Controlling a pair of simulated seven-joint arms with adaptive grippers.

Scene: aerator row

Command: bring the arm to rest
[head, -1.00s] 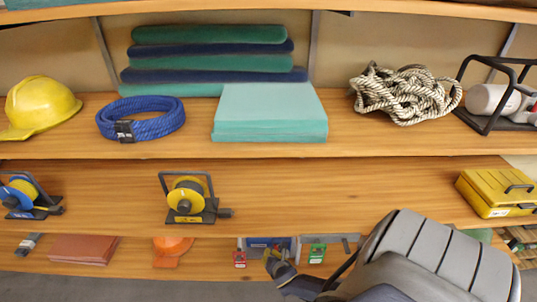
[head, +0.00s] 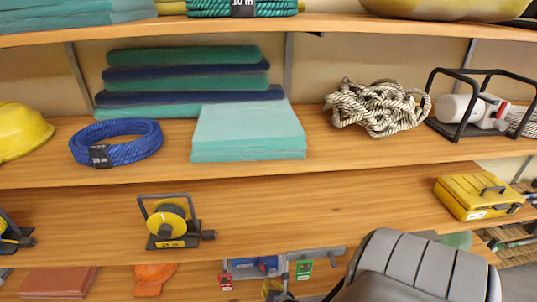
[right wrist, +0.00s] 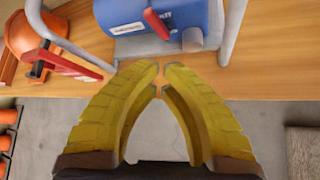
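My right gripper (head: 272,289) is low in the head view, in front of the bottom shelf, with my grey arm covering the area to its right. In the right wrist view its two yellow fingers (right wrist: 161,72) come almost together at the tips, with a thin gap and nothing between them. Just beyond the tips are the wooden shelf edge and a blue device (right wrist: 150,18) in a grey tube frame; I see no clear contact. My left gripper is not in view.
An orange helmet (right wrist: 32,38) is beside the blue device. Above, the middle shelf holds a yellow reel (head: 170,222) and a yellow toolbox (head: 478,197), with bare wood between. The shelf above holds a blue rope coil (head: 116,143), teal mats (head: 248,133) and pale rope (head: 376,107).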

